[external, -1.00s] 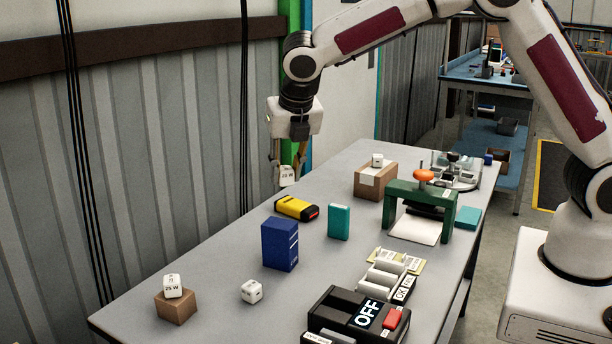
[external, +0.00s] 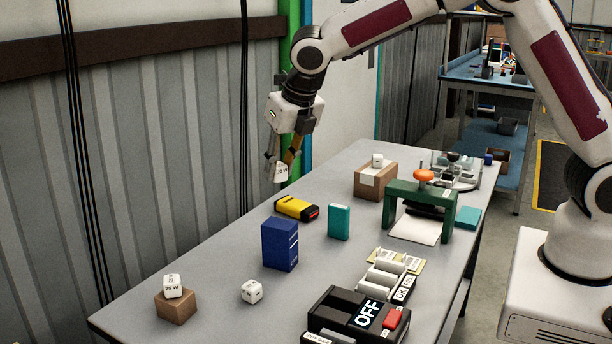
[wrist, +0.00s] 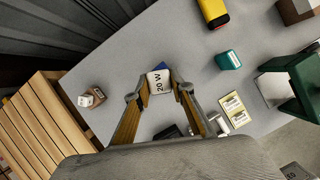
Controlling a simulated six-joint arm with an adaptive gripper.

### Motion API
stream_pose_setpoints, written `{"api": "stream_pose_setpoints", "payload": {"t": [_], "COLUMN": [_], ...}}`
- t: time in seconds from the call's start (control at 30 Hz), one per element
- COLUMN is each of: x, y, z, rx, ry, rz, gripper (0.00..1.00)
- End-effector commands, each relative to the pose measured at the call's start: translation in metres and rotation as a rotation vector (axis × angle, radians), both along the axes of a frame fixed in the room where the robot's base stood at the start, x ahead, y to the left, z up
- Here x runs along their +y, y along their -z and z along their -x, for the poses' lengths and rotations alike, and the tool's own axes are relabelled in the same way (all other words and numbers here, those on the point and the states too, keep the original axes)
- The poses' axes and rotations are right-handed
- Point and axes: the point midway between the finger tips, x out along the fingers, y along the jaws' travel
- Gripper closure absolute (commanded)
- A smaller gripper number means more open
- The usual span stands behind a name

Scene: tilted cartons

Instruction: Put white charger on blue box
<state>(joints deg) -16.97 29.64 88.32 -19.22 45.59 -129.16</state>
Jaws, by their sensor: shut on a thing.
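A white charger (external: 281,173) marked with W text is held between the fingertips of my gripper (external: 280,163), well above the table. In the wrist view the same white charger (wrist: 159,83) reads 20 W and sits between the two fingers of my gripper (wrist: 160,86). The blue box (external: 280,245) stands upright on the table, below and apart from the held charger. In the wrist view the blue box (wrist: 161,66) is mostly hidden behind the charger; only a bit of blue shows.
Another white charger (external: 173,286) sits on a small brown carton (external: 176,307); a third (external: 252,291) lies on the table (external: 225,255). A yellow tool (external: 296,208) and teal box (external: 339,222) stand near the blue box. A green press (external: 447,207) is to the right.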

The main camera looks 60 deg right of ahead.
Motion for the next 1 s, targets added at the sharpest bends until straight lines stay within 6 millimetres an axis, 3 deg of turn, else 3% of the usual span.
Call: {"api": "stream_pose_setpoints", "payload": {"t": [0.17,0.6,1.0], "x": [0.000,0.000,0.000], "y": [0.010,0.060,0.063], "z": [0.000,0.000,0.000], "rx": [0.002,0.001,0.000], "ry": [0.000,0.000,0.000], "rz": [0.002,0.000,0.001], "gripper": [0.99,0.99,0.99]}}
